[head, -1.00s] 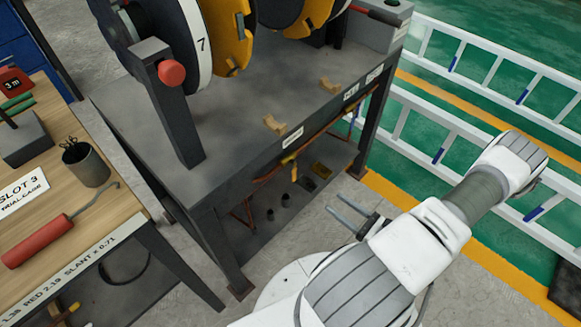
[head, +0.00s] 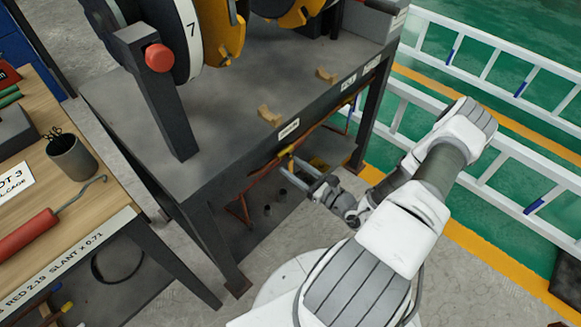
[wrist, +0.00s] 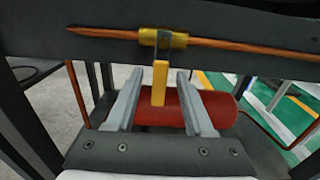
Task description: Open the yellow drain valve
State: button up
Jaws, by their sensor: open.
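The yellow drain valve (wrist: 163,38) sits on a copper pipe under the bench's front rail. Its flat yellow lever (wrist: 160,84) hangs down, across the pipe. My gripper (wrist: 159,78) is open, one finger on each side of the lever, with a gap visible on both sides. In the head view my gripper (head: 307,174) is under the bench's front edge by the valve (head: 287,150), which is small and partly hidden there.
A red cylinder (wrist: 219,108) lies behind the fingers in the wrist view. The copper pipe (wrist: 240,43) runs along the dark rail. The steel bench (head: 230,125) stands over the work, with a leg (head: 368,125) to the right. A wooden table (head: 90,200) is at left.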

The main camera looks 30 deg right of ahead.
jog(key=shift+x, duration=0.8)
grip_shut()
dwell(0.9)
